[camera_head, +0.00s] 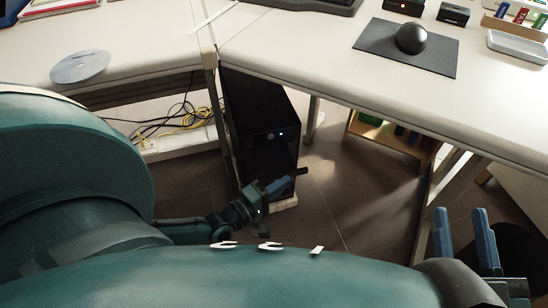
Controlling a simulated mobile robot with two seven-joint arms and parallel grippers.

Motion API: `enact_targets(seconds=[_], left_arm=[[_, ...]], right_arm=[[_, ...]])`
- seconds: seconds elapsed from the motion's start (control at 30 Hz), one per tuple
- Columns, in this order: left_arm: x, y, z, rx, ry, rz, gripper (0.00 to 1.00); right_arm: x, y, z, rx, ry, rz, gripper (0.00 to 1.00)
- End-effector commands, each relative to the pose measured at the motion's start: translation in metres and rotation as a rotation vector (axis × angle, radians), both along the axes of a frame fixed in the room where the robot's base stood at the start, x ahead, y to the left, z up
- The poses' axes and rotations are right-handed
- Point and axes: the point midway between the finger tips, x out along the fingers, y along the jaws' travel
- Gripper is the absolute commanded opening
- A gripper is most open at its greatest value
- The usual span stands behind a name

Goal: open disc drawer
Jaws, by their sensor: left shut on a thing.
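The black computer tower (262,108) stands on a low white base on the floor under the desk corner, with a small blue-white light on its front. My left gripper (284,185) is at the lower part of the tower's front, its blue fingers shut. A short dark bar (301,171), seemingly the disc drawer's front edge, sticks out at the fingertips. How far the drawer stands out is hard to tell. My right gripper (460,212) is at the lower right, its two blue fingers apart and empty. A silver disc (80,67) lies on the left desk.
The desk (300,50) overhangs the tower, with a desk leg (221,120) close on its left. Cables (190,118) lie left of it. A wooden shelf (385,135) stands behind right. A mouse (411,38) and mat (378,50) are on the desk. Floor right of the tower is clear.

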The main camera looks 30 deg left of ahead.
Motion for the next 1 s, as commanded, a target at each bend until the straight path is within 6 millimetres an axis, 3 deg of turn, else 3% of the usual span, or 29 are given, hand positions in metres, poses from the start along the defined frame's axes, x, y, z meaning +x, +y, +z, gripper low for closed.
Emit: enact_targets(seconds=[0.4,0.43,0.53,1.0], left_arm=[[-0.0072,-0.0078,-0.0007,0.004,-0.001,-0.001,0.0],[-0.007,-0.0077,-0.0007,0.004,-0.001,-0.001,0.1],[-0.0069,-0.0075,-0.0006,0.003,-0.001,-0.001,0.16],[-0.007,-0.0101,0.0,0.002,-0.002,0.0,0.16]], right_arm=[[-0.0019,0.0004,-0.0053,0.001,0.033,-0.002,0.36],[-0.0019,0.0004,-0.0053,0.001,0.033,-0.002,0.36],[-0.0018,0.0003,-0.0051,0.001,0.033,-0.002,0.36],[-0.0017,0.0,-0.0041,-0.001,0.031,-0.004,0.36]])
